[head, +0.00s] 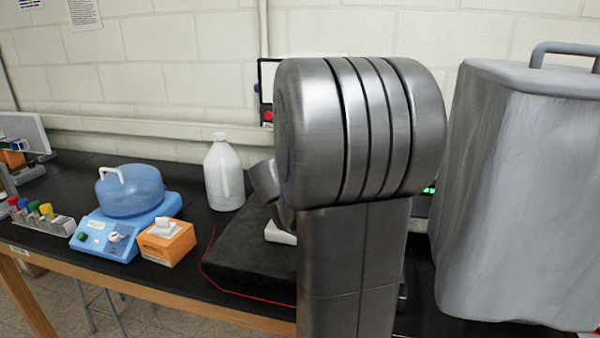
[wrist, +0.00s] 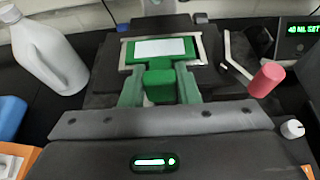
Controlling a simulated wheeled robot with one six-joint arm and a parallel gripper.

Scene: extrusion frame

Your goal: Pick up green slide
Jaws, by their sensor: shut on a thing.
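The green slide (wrist: 187,47) is in the upper middle of the wrist view. It is a flat green piece with a white rectangle on it and a green block-shaped tab towards me. It sits at a grey metal-edged frame on a dark device; I cannot tell whether it is lifted clear. My gripper (wrist: 160,80) is shut on the slide's tab, with a green finger on either side. In the head view my own arm hides the gripper and the slide.
A white jug (head: 223,174) stands left of the device, also seen in the wrist view (wrist: 48,48). A blue-lidded machine (head: 130,192) and an orange tissue box (head: 167,241) stand further left. A red-handled lever (wrist: 266,80) is close right of the slide. A large grey covered object (head: 520,190) blocks the right.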

